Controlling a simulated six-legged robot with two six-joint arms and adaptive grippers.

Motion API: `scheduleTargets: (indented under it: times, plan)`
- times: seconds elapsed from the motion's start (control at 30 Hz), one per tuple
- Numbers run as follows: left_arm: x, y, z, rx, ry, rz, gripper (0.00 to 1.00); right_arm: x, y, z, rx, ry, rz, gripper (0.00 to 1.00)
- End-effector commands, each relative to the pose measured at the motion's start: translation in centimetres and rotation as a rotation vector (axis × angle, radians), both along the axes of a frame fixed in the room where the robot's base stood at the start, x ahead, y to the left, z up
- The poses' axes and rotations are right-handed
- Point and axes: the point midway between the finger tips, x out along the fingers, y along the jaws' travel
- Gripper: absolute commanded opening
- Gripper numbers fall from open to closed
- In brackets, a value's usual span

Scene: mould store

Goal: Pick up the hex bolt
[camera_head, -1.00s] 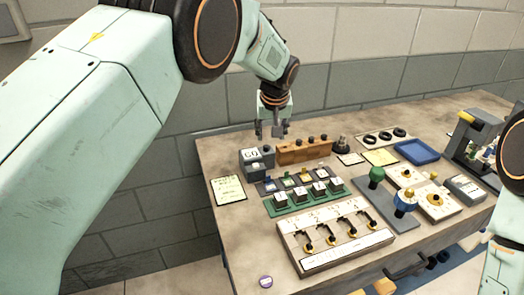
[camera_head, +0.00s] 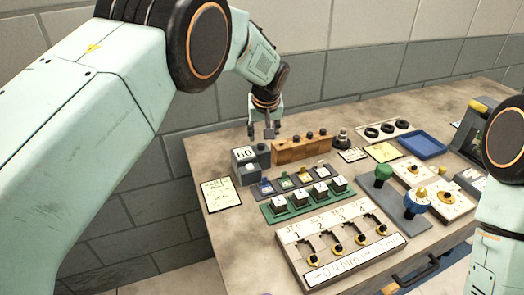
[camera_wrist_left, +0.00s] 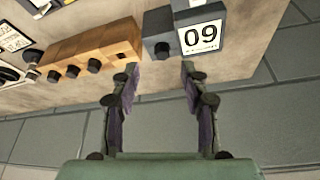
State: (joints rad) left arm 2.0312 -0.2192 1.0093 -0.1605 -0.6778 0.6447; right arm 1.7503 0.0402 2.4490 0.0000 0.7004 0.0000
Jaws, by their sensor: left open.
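A wooden block (camera_head: 301,151) stands near the back of the bench with several dark heads on its top; in the left wrist view the block (camera_wrist_left: 92,55) shows these dark heads (camera_wrist_left: 94,65) along its edge. They look like bolt heads, but I cannot tell which, if any, is the hex bolt. My left gripper (camera_head: 264,133) is open and empty, above the back of the bench near the left end of the block. In the left wrist view its fingers (camera_wrist_left: 159,72) are apart with nothing between them. My right gripper is out of view.
A blue tray (camera_head: 423,146), a green rack (camera_head: 308,201) and a white numbered panel (camera_head: 338,240) fill the bench. The left end is mostly bare.

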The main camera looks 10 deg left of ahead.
Motion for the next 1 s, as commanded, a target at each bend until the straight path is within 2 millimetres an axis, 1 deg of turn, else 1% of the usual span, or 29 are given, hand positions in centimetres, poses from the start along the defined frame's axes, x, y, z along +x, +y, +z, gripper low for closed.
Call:
scheduleTargets:
  times: [0.3,0.5,0.7,1.0]
  plan:
    - [1.5,0.3,-3.7,-0.002,0.003,0.002,0.45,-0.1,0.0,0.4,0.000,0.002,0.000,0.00]
    - [2.0,0.6,-4.5,0.001,0.000,0.001,0.45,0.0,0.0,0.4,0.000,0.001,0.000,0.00]
    - [2.0,0.7,-4.5,0.000,0.001,0.001,0.45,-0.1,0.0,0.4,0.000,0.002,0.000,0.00]
    - [2.0,0.7,-4.5,0.000,0.001,0.002,0.19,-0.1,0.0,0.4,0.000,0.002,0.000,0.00]
